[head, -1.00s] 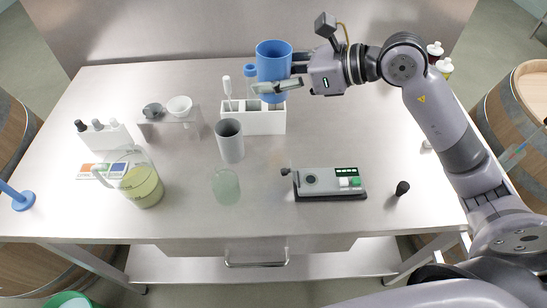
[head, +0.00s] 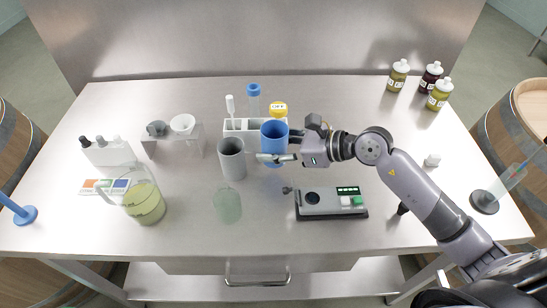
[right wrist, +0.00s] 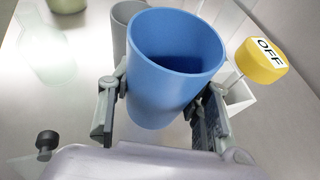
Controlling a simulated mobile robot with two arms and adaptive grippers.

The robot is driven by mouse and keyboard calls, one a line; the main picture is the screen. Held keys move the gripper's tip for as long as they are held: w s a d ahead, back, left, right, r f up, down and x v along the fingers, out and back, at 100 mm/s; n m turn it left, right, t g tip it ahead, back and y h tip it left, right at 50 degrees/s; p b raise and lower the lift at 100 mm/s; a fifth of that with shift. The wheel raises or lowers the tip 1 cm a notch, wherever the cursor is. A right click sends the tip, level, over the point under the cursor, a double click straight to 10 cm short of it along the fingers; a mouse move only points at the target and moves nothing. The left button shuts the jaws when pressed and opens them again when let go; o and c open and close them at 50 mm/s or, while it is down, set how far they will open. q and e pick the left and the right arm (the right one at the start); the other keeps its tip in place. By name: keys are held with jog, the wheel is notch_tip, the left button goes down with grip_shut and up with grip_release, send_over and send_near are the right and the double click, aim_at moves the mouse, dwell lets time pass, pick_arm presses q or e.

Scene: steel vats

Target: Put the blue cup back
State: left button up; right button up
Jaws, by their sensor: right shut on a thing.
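The blue cup (head: 274,133) is upright in my right gripper (head: 284,152), just right of the grey cup (head: 231,160) and in front of the white rack (head: 243,138). The right wrist view shows the same blue cup (right wrist: 168,75) between the two fingers of the gripper (right wrist: 160,112), one on each side. The cup's mouth faces up and it looks empty, though its bottom inside is dark. I cannot tell whether its base touches the table. My left gripper is not in view.
A grey device with a green display (head: 331,201) lies in front of the cup. A pale green glass (head: 227,206) and a jug of yellow-green liquid (head: 147,204) stand to the left. A yellow OFF cap (head: 278,109) is behind the cup. The table's right middle is mostly clear.

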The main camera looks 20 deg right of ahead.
notch_tip(320, 180, down, 4)
jog(key=shift+f, duration=0.25)
jog(key=shift+f, duration=0.15)
jog(key=o, duration=1.1)
jog(key=shift+c, duration=0.2)
